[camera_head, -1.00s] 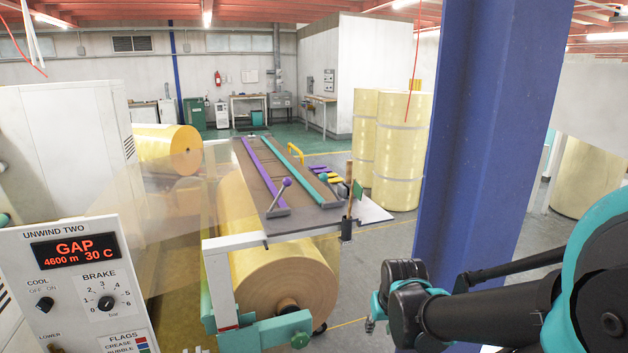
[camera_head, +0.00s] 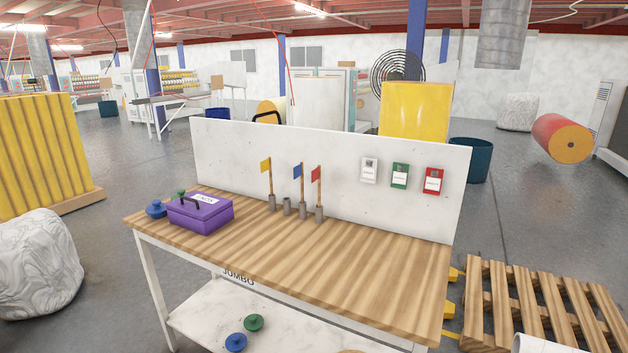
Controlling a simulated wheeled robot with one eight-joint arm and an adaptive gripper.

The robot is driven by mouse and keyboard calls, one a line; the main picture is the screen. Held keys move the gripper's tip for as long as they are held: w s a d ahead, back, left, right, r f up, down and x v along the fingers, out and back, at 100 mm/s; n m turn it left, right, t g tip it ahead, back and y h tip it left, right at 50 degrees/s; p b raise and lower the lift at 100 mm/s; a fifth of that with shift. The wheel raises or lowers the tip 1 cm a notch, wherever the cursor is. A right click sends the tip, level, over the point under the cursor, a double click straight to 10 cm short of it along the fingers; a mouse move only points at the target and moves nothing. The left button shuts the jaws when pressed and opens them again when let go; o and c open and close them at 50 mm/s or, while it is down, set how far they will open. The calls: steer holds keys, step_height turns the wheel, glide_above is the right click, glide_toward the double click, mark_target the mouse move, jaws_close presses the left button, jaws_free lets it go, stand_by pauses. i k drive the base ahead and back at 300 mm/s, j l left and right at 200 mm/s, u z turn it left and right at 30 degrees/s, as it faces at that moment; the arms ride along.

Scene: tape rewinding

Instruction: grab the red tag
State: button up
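The red tag (camera_head: 433,181) hangs on the white back panel of a wooden workbench, at the right end of a row of three tags. It has a white label on its face. A green tag (camera_head: 400,175) is just left of it, and a white-grey tag (camera_head: 369,170) is further left. All three hang above the bench top, apart from each other. My gripper is not in view in the current head view.
The wooden bench top (camera_head: 330,255) is clear on its right half. A purple box (camera_head: 200,212) and blue knobbed disc (camera_head: 156,209) are at left; yellow, blue and red flags (camera_head: 316,175) stand mid-bench. A wooden pallet (camera_head: 540,300) lies right of the bench.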

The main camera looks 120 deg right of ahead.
mark_target(433, 186)
steer(key=z, duration=5.05)
